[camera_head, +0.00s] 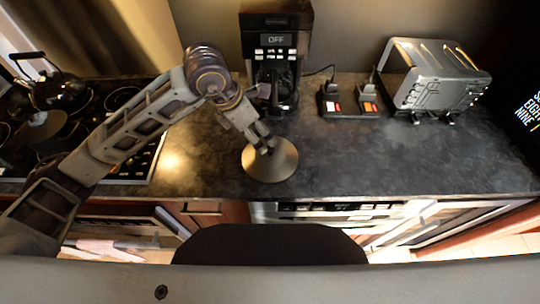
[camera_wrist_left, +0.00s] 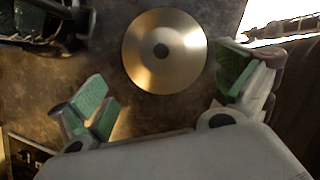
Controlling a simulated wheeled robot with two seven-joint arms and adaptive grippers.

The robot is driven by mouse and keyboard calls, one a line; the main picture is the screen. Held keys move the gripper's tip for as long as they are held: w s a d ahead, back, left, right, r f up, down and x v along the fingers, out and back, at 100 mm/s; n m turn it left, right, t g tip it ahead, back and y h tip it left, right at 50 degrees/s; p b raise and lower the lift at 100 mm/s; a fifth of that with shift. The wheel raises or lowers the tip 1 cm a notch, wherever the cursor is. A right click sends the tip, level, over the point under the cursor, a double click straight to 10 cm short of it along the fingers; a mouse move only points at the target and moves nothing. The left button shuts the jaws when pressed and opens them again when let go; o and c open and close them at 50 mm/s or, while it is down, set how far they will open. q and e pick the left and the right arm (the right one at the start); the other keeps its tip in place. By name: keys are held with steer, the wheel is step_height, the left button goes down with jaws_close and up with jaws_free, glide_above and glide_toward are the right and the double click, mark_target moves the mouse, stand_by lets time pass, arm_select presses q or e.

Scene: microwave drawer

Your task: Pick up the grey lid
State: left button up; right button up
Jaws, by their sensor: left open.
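The grey lid (camera_head: 272,168) is a round, shiny metal disc lying on the dark countertop. My left gripper (camera_head: 268,147) reaches in from the left and is over the lid in the head view, hiding the knob. In the left wrist view the green-padded fingers of my left gripper (camera_wrist_left: 168,83) are spread wide, with nothing between the pads. I cannot tell how high the fingers are above the lid. My right gripper is not in view.
A coffee maker (camera_head: 275,60) stands behind the lid. A stove (camera_head: 130,170) with a kettle (camera_head: 55,88) is at left. The counter (camera_head: 400,165) right of the lid is clear.

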mark_target(271, 148)
arm_select(q)
steer(key=shift+p+x, duration=0.4)
steer(key=shift+x, duration=3.2)
steer(key=shift+d+f, duration=0.1)
steer(key=shift+p+x, duration=0.5)
steer(key=shift+x, duration=0.45)
steer(key=shift+p+x, duration=0.35)
steer(key=shift+x, duration=1.2)
